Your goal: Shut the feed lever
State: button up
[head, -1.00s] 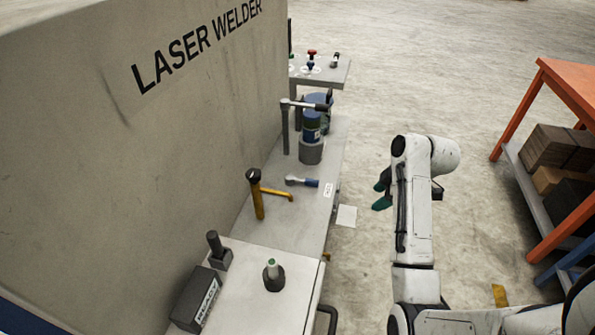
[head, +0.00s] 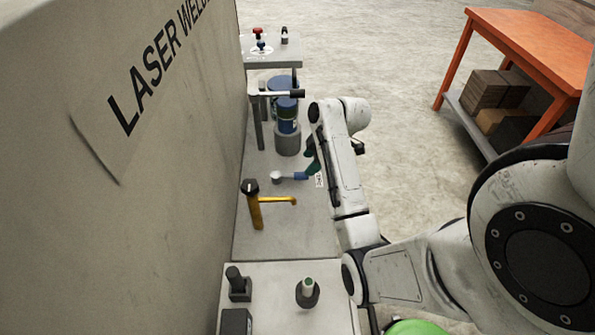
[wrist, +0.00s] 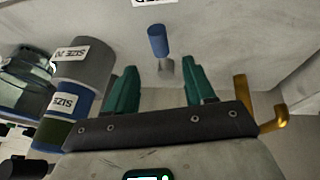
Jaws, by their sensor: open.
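A short lever with a blue handle (head: 300,176) and a grey round hub (head: 276,177) lies on the grey bench beside a small white label, too small to read. I cannot tell from lettering that it is the feed lever. In the wrist view the blue handle (wrist: 158,40) shows ahead, lined up between my fingers. My gripper (head: 312,160) has green fingers, close by the handle's right end in the head view. In the wrist view my gripper (wrist: 162,82) is open, its fingers wide apart with nothing gripped. Whether it touches the handle cannot be told.
A yellow bent lever (head: 255,208) stands nearer on the bench. Blue-and-grey canisters (head: 287,140) and a black-gripped lever (head: 280,94) stand beyond. The laser welder's tall wall (head: 160,170) bounds the left. An orange table (head: 530,40) stands right, with open floor between.

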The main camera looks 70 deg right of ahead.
aim_at(300, 174)
jog(key=x, duration=0.7)
jog(key=shift+w+f, duration=0.1)
jog(key=shift+f, duration=0.2)
grip_shut()
dwell(0.4)
